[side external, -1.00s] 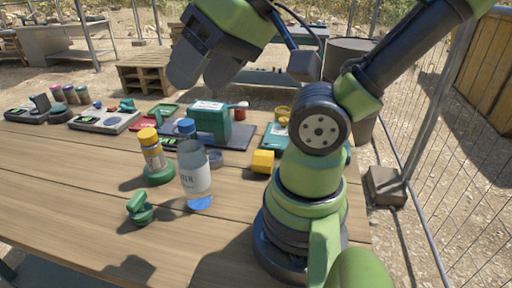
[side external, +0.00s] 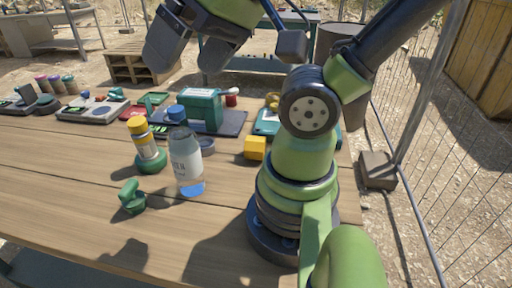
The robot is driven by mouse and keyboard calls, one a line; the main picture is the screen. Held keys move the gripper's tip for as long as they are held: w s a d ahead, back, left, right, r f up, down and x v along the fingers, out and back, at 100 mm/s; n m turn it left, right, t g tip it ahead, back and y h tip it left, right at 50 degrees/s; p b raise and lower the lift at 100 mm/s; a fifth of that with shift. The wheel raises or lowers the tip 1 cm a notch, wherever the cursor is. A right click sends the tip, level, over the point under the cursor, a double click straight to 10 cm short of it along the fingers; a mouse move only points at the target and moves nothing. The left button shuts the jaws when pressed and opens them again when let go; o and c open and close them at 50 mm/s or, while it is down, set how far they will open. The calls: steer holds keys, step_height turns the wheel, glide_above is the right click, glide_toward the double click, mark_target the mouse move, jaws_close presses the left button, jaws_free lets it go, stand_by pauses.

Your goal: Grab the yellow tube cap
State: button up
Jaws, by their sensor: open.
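The yellow tube cap (side external: 137,125) sits on top of a small tube (side external: 147,147) with a white and yellow label. The tube stands upright, its lower end in a round green base (side external: 151,164) on the wooden table. My gripper (side external: 187,62) is high above the far side of the table, up and to the right of the cap in the picture. Its two dark fingers are apart with nothing between them. It is well clear of the cap.
A green clamp-like piece (side external: 132,198) lies in front. A yellow block (side external: 255,148) and a green box (side external: 201,108) are farther right and back. The table's (side external: 60,185) left front is clear.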

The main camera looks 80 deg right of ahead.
steer(key=w+d+f+m+g+h, duration=0.2)
steer(key=w+d+f+m, duration=0.15)
steer(key=d+m, duration=0.35)
steer(key=m+g, duration=0.5)
steer(key=m, duration=1.9)
glide_above(256, 139)
steer(key=f, duration=1.6)
steer(key=shift+w+d+f, duration=0.1)
steer(key=shift+w+f, duration=0.1)
steer(key=shift+f, duration=0.1)
steer(key=shift+s+f+m, duration=0.15)
steer(key=shift+f+m, duration=0.15)
steer(key=shift+f, duration=0.05)
steer(key=shift+s+f, duration=0.1)
steer(key=shift+f, duration=4.7)
steer(key=c, duration=1)
